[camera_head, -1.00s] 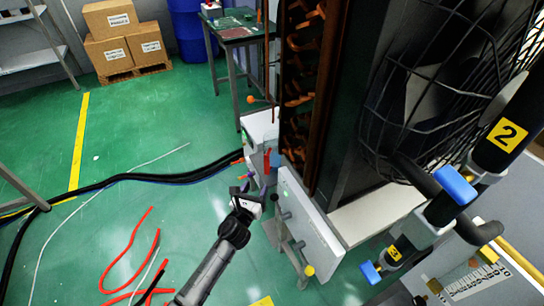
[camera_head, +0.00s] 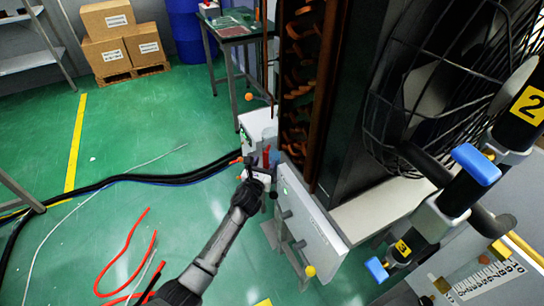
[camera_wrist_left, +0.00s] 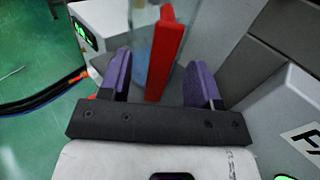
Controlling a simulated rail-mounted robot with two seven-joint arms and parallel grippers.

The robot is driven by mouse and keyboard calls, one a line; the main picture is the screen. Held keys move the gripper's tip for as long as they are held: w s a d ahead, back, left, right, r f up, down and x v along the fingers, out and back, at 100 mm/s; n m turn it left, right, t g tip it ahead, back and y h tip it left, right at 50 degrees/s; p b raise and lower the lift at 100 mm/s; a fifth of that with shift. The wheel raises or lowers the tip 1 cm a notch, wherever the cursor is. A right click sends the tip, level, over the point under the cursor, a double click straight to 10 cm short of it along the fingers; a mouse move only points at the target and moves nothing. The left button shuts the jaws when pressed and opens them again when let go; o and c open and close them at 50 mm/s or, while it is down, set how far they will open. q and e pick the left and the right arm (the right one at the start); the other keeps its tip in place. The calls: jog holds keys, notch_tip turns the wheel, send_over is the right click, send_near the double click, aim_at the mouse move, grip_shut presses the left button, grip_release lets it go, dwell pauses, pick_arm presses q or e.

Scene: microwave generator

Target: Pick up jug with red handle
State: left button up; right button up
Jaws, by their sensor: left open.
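The jug's red handle (camera_wrist_left: 162,55) stands upright in the left wrist view, with the clear, bluish jug body (camera_wrist_left: 140,42) behind it. My left gripper (camera_wrist_left: 158,72) is open, with its purple-padded fingers on either side of the handle. A gap shows between each pad and the handle. In the head view my left gripper (camera_head: 254,170) is at the white machine's side, and the red handle (camera_head: 266,156) shows small just beyond it. The jug's body is mostly hidden there. My right gripper is not in view.
A white panel (camera_head: 312,222) stands right of the left gripper. Pipes with blue handles (camera_head: 475,164) and a fan cage (camera_head: 400,110) fill the right side. Black cables (camera_head: 150,178) and red hoses (camera_head: 130,250) lie on the open green floor at left.

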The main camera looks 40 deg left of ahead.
aim_at(271, 154)
pick_arm(q)
jog(key=b+x, duration=0.1)
jog(key=x, duration=0.2)
jog(key=shift+w+a, duration=0.15)
jog(key=shift+w, duration=0.15)
grip_shut()
dwell(0.3)
jog(key=shift+r, duration=0.1)
